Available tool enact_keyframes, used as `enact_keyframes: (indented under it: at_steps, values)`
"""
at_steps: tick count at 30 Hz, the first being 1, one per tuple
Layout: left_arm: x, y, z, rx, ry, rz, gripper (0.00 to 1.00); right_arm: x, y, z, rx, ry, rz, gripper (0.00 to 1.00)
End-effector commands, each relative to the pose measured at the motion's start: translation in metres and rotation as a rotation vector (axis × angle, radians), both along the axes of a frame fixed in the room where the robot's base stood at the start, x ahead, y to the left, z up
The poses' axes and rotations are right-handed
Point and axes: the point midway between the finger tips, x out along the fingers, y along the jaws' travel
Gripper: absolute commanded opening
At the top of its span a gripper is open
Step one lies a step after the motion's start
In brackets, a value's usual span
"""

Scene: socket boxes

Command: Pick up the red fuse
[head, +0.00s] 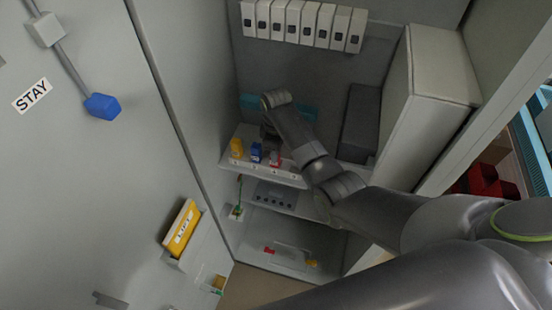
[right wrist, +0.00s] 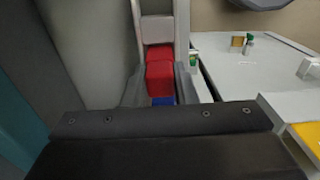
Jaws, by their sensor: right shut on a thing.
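The red fuse (head: 275,161) stands on a shelf in the cabinet, right of a blue fuse (head: 256,152) and a yellow fuse (head: 236,148). My right gripper (head: 270,140) reaches down over it, its fingers partly hidden by my own wrist. In the right wrist view the red fuse (right wrist: 160,76) sits between the two fingers (right wrist: 160,92), which are shut on it. A bit of blue (right wrist: 163,101) shows just below it there. Whether the fuse is clear of the shelf I cannot tell. My left gripper is in neither view.
The numbered fuse shelf (head: 243,164) has a lower shelf with dark holes (head: 275,198) beneath it. A row of white switches (head: 303,24) is above. A white box (head: 445,65) stands close right of my arm. The door (head: 80,180) is at left, with a yellow booklet (head: 182,230).

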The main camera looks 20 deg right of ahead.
Motion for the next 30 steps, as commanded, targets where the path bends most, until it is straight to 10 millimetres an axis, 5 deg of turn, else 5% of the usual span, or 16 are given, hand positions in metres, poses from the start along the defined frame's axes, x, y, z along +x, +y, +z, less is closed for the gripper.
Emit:
enact_keyframes:
  at_steps: [8, 23, 30]
  values:
    - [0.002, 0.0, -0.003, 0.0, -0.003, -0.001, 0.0, 0.0, 0.0, 0.004, 0.002, -0.003, 0.0, 0.05]
    - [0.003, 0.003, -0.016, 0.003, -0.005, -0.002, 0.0, 0.001, 0.0, 0.088, 0.001, -0.004, 0.0, 0.05]
    - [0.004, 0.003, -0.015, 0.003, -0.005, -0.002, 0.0, 0.0, 0.0, 0.099, 0.001, 0.0, 0.0, 0.05]
